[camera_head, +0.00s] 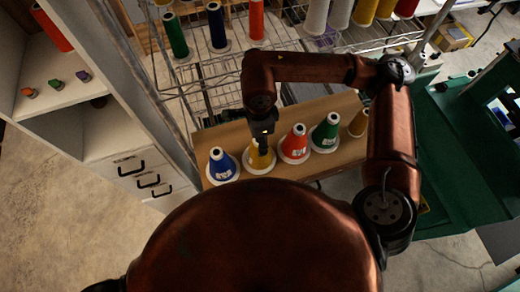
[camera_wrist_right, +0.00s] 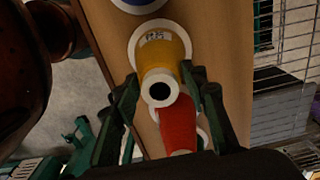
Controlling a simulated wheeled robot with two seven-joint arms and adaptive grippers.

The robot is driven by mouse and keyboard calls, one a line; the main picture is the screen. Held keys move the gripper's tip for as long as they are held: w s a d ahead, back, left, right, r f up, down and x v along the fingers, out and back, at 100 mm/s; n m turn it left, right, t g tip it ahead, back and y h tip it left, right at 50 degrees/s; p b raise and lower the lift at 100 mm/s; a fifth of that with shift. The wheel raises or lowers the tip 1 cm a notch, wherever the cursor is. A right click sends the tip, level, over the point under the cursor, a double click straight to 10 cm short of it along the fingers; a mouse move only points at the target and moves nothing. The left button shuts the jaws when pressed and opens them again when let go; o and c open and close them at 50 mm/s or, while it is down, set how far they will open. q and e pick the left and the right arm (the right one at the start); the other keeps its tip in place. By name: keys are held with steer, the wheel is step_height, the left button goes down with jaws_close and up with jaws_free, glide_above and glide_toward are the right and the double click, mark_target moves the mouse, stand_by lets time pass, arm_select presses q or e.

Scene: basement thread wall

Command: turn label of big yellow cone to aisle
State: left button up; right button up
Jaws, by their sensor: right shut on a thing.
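The big yellow cone (camera_head: 262,158) stands on a wooden board between a blue cone (camera_head: 222,166) and a red cone (camera_head: 294,144). My right gripper (camera_head: 261,140) is over its top, shut on it; in the right wrist view the fingers (camera_wrist_right: 160,76) lie on either side of the yellow cone (camera_wrist_right: 168,55). A white label (camera_wrist_right: 156,37) shows on the cone's side near its base, on the side toward the blue cone (camera_wrist_right: 140,3). In the head view I cannot make out this label. My left gripper is not in view.
The board (camera_head: 225,140) also holds a green cone (camera_head: 326,132) and a tan cone (camera_head: 358,123). The blue, red and green cones show white labels on their near faces. A wire rack (camera_head: 210,75) with tall spools stands behind, and a white drawer cabinet (camera_head: 125,165) at left.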

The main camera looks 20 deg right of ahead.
steer(key=shift+f+n+b, duration=0.1)
steer(key=shift+n+b, duration=0.6)
steer(key=shift+b, duration=0.15)
steer(key=n+b, duration=0.2)
steer(key=shift+n, duration=0.3)
steer(key=n+b, duration=0.4)
steer(key=n, duration=0.1)
steer(key=shift+b, duration=0.3)
steer(key=n+b, duration=0.5)
steer(key=n, duration=0.1)
steer(key=shift+n, duration=0.4)
steer(key=shift+n+b, duration=0.95)
steer(key=shift+n, duration=0.15)
steer(key=shift+r, duration=0.2)
steer(key=shift+f+b, duration=0.25)
steer(key=shift+b, duration=0.2)
